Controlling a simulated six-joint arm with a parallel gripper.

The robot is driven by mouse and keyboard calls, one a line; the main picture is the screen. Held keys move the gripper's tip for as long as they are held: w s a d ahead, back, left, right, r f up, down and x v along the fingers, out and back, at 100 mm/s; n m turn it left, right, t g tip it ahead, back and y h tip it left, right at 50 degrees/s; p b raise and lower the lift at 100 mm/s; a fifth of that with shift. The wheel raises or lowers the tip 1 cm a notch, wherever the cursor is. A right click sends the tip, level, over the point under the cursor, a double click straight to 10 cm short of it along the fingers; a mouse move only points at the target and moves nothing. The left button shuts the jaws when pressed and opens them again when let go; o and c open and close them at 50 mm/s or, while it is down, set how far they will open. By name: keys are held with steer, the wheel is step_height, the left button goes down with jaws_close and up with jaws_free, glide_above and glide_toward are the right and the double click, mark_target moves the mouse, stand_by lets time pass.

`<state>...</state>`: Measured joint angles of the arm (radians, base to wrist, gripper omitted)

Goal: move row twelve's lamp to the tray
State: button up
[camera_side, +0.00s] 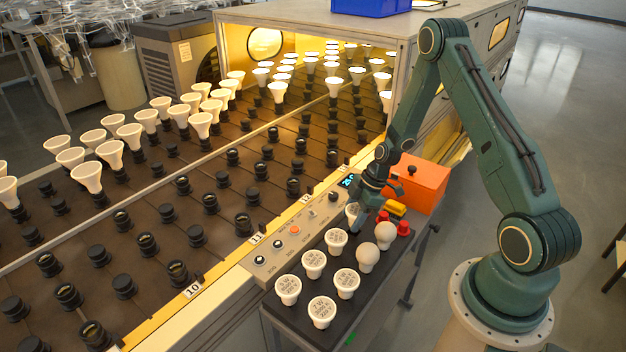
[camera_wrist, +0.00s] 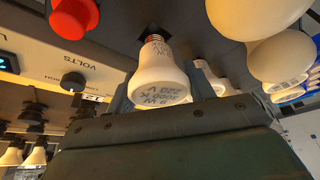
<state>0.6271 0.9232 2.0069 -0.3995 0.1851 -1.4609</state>
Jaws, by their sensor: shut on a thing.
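My gripper (camera_side: 364,196) is over the far end of the dark tray (camera_side: 312,338) beside the rack. It is shut on a white lamp (camera_side: 352,211), partly hidden by the fingers in the side view. The wrist view shows this lamp (camera_wrist: 160,78) between the fingers, its printed face towards the camera and its metal screw base pointing away. I cannot tell whether it touches the tray. Several other white lamps (camera_side: 322,311) are on the tray. The row 12 label (camera_side: 305,198) is on the rack's yellow edge; black sockets run back from it.
Red caps (camera_side: 403,228), a yellow block (camera_side: 396,208) and an orange box (camera_side: 417,183) are close to my gripper, on its right. A control panel with knobs (camera_side: 277,244) borders the tray's left side. Two round-topped lamps (camera_side: 368,256) are close in front.

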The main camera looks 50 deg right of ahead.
steer(key=shift+f, duration=1.25)
steer(key=o, duration=1.1)
steer(key=shift+c, duration=0.2)
steer(key=v, duration=1.3)
steer(key=shift+d+r, duration=0.2)
steer(key=shift+r, duration=0.1)
